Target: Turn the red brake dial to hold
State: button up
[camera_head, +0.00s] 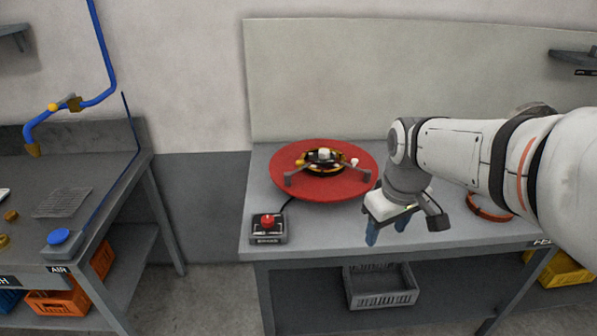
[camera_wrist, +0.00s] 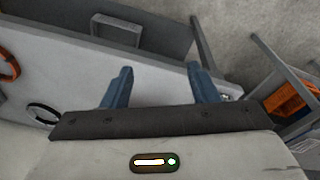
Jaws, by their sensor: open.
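The red brake dial (camera_head: 267,222) sits on top of a small dark box (camera_head: 268,238) at the front left corner of the grey workbench. The box carries a label too small to read, and I cannot tell the dial's setting. My gripper (camera_head: 386,230) points down near the bench's front edge, well to the right of the dial and apart from it. In the wrist view its two blue fingers (camera_wrist: 160,72) are spread with nothing between them. I cannot make out the dial in the wrist view.
A red turntable (camera_head: 335,188) with a coil and grey arms stands behind the dial; a cable runs from the box towards it. An orange ring (camera_head: 488,212) lies at the right. A grey crate (camera_head: 380,298) sits on the lower shelf. A second bench with a blue button (camera_head: 59,236) stands left.

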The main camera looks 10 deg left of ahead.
jog(key=w+a+n, duration=0.4)
jog(key=w+a, duration=0.3)
jog(key=n+g+p, duration=0.2)
jog(key=n, duration=0.9)
send_over(267, 218)
jog(key=f, duration=0.8)
jog(key=shift+d+f, duration=0.15)
jog(key=shift+d, duration=0.2)
jog(key=shift+a+f+n, duration=0.25)
jog(key=shift+a+n, duration=0.05)
jog(key=shift+n, duration=0.1)
jog(key=shift+f, duration=0.4)
notch_tip(267, 218, down, 7)
jog(key=shift+p, duration=0.55)
jog(key=shift+c, duration=0.2)
